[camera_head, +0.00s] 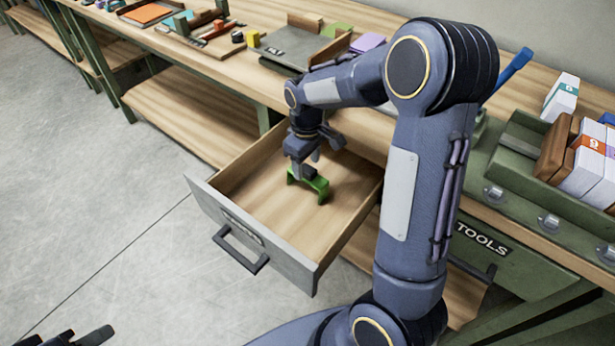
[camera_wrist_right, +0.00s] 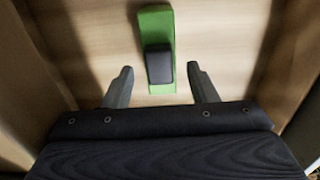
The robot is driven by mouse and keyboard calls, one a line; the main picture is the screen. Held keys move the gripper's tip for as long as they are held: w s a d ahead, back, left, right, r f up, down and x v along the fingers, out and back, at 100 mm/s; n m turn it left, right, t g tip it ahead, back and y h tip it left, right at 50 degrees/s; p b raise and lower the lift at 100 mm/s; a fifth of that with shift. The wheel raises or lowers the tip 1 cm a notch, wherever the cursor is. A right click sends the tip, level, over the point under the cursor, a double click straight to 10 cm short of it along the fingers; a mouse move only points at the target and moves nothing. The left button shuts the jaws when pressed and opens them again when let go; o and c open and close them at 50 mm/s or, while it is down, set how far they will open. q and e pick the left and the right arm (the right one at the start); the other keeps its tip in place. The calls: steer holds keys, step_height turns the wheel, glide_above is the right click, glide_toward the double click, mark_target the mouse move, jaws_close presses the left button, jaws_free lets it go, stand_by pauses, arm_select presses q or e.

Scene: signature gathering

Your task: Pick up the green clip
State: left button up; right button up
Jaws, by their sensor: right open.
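The green clip (camera_head: 318,184) lies on the floor of the open drawer (camera_head: 262,207). In the right wrist view it is a green strip (camera_wrist_right: 155,22) with a dark block on its middle. My right gripper (camera_head: 306,160) is over the drawer, pointing down just above the clip. In the wrist view its two fingers (camera_wrist_right: 160,72) are apart, one on each side of the clip's near part, with clear gaps and nothing held. My left gripper (camera_head: 72,338) shows only as dark tips at the bottom left edge of the head view, away from the drawer.
The drawer's walls surround the right gripper; its handle (camera_head: 240,250) faces the front left. The wooden bench (camera_head: 225,66) above holds a grey clipboard (camera_head: 293,45), small tools and boxes. A green organiser (camera_head: 520,190) stands at the right. The drawer floor around the clip is clear.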

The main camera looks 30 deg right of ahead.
mark_target(307, 168)
step_height(307, 168, down, 4)
steer(key=c, duration=0.9)
steer(key=shift+r, duration=0.1)
